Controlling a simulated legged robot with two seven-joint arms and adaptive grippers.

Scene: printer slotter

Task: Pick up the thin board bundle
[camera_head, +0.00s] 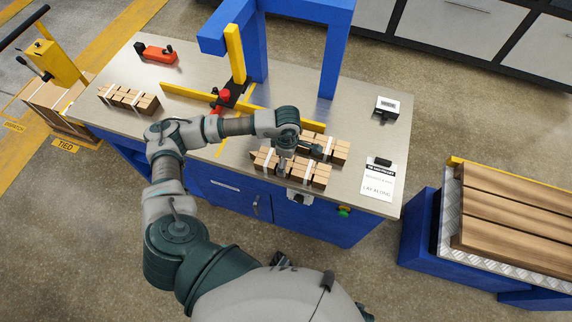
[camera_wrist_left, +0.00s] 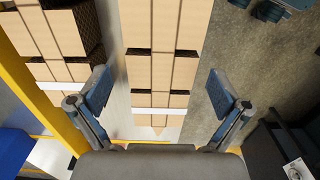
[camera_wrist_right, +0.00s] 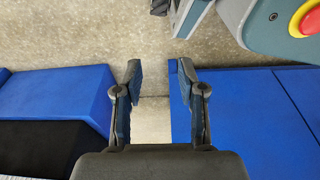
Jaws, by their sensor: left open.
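Two strapped bundles of light wooden boards lie side by side at the right of the bench: a near bundle (camera_head: 320,176) and a far bundle (camera_head: 339,150). A third strapped bundle (camera_head: 128,97) lies at the bench's far left. I cannot tell which is the thin one. My left gripper (camera_head: 300,150) is over the near bundle and hides part of it. In the left wrist view, its open fingers (camera_wrist_left: 158,78) stand apart on either side of a bundle (camera_wrist_left: 160,70), with another bundle (camera_wrist_left: 62,45) at left. My right gripper (camera_wrist_right: 160,73) is open and empty.
A blue frame (camera_head: 270,40) with yellow guide bars (camera_head: 190,92) stands on the bench (camera_head: 360,120). A red tool (camera_head: 158,54), a label device (camera_head: 387,106) and a printed card (camera_head: 379,180) lie on it. A plank stack (camera_head: 515,215) stands at right.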

